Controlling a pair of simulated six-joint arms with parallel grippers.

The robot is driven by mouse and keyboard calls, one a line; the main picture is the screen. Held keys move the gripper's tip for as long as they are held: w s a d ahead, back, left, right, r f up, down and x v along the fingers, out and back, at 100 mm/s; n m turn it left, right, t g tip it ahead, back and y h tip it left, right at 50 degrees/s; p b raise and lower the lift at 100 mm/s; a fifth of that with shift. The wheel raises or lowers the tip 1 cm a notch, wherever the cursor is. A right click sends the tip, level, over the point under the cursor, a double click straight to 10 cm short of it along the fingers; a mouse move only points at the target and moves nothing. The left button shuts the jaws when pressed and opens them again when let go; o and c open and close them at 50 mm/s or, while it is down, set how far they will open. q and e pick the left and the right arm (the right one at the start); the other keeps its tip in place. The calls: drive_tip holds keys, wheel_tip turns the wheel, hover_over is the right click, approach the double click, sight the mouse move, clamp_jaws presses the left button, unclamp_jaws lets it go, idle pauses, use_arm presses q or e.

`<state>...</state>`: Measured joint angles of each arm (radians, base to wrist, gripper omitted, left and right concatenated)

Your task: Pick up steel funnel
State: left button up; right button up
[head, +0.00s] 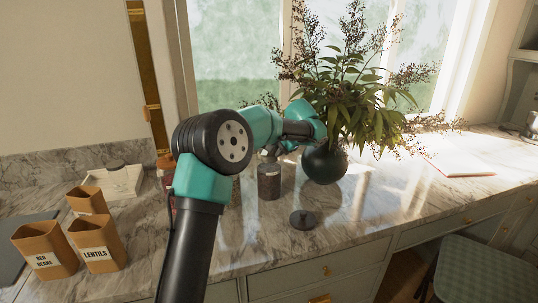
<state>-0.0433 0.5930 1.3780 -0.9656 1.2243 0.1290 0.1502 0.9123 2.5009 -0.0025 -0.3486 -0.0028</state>
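I cannot clearly pick out a steel funnel in the head view. A small greyish piece (268,153) sits at the top of a dark-filled jar (269,183) on the marble counter, partly behind my arm; I cannot tell whether it is the funnel or a jar top. My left arm reaches over the counter from the front. My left gripper (304,131) is at its far end, in front of the plant and above and to the right of the jar. Its fingertips are too small and overlapped to read, and I see nothing clearly held. My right gripper is out of view.
A dark round vase (324,164) with a leafy plant stands right of the jar. A dark knobbed lid (303,219) lies near the front edge. Wooden boxes, one a lentils box (98,246), stand left. Open paper (458,160) lies right. Counter between vase and paper is clear.

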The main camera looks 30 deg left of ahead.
use_arm(q)
clamp_jaws()
drive_tip(key=shift+r, duration=0.15)
drive_tip(key=shift+r, duration=1.65)
drive_tip(key=s+d+r, duration=0.1)
drive_tip(key=s+d, duration=0.7)
drive_tip(key=s, duration=0.6)
drive_tip(key=shift+r, duration=0.2)
